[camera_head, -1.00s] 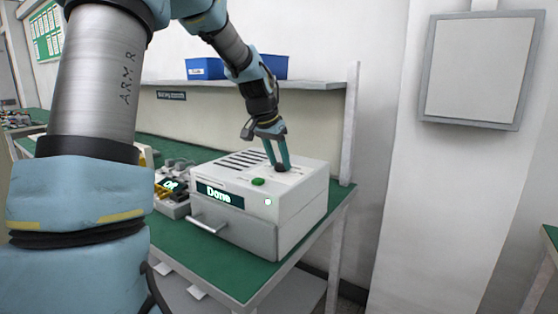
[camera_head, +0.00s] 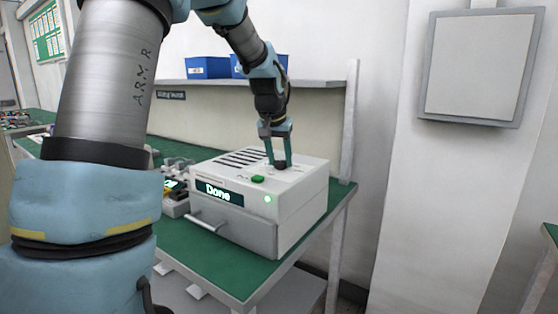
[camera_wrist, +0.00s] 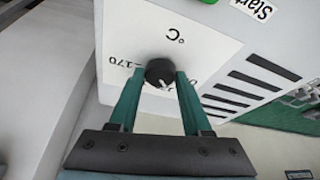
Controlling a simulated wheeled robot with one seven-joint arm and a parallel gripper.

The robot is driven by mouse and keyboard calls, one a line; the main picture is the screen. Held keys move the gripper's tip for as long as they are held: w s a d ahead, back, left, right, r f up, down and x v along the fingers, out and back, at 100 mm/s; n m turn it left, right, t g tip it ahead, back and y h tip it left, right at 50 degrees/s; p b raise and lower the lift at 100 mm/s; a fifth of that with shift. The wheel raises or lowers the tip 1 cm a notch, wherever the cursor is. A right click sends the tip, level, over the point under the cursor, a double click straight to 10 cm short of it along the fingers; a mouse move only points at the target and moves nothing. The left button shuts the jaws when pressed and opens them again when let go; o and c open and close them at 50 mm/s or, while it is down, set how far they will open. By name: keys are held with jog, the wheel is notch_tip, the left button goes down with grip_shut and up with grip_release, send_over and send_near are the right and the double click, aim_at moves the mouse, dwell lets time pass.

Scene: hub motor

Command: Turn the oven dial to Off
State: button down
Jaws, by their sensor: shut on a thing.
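The oven (camera_head: 262,222) is a white box on a green-topped bench, with a display reading "Done", a front handle and a lit green indicator light. Its black dial (camera_wrist: 159,73) is on the top face, beside a "°C" mark and a "170" label in the wrist view; the other label is partly hidden by a finger. The dial's white pointer is small and its setting is hard to read. My gripper (camera_head: 280,164) points down at the dial. In the wrist view its two teal fingers (camera_wrist: 157,84) are shut on the dial, one on each side.
A green button (camera_head: 257,179) sits on the oven's top near the dial. A shelf (camera_head: 318,86) with blue bins (camera_head: 208,68) runs behind the oven, and its post (camera_head: 351,125) stands at the right. Small parts (camera_head: 176,175) lie left of the oven.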

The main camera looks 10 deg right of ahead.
jog(key=n+y, duration=0.1)
jog(key=n, duration=0.1)
jog(key=n+y+b, duration=0.1)
jog(key=n, duration=0.2)
jog(key=shift+d+n+t, duration=0.2)
jog(key=shift+n+t, duration=0.1)
dwell(0.5)
jog(key=shift+c, duration=1.7)
grip_release()
jog(key=b+v, duration=0.1)
jog(key=v, duration=0.9)
jog(key=shift+r, duration=0.4)
jog(key=shift+s+d, duration=0.1)
jog(key=shift+s, duration=0.05)
